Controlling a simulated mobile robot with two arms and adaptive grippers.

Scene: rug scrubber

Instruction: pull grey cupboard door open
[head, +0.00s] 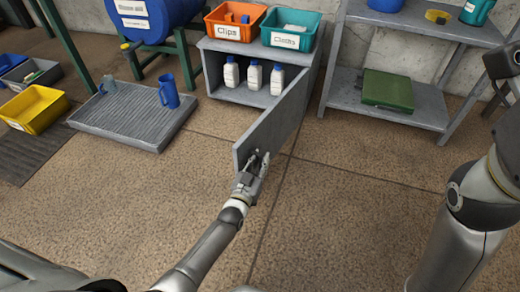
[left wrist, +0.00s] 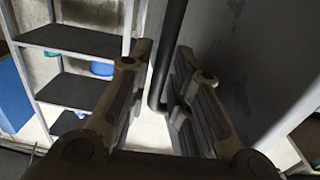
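The grey cupboard (head: 213,62) stands at the back centre in the head view. Its grey door (head: 277,122) is swung wide open, sticking out toward me, and the shelf inside shows. My left gripper (head: 259,160) is at the door's near end. In the left wrist view, the dark bar handle (left wrist: 168,55) runs between the fingers of my left gripper (left wrist: 162,62). A bright gap shows between the handle and the left finger, so the fingers look open around it. The door panel (left wrist: 235,60) fills the right side there.
Three white bottles (head: 254,76) stand inside the cupboard; an orange bin (head: 234,29) and a teal bin (head: 290,40) sit on top. A grey platform (head: 128,124) with a blue jug (head: 169,91) lies left. A shelf unit (head: 390,112) stands right. The floor before the door is clear.

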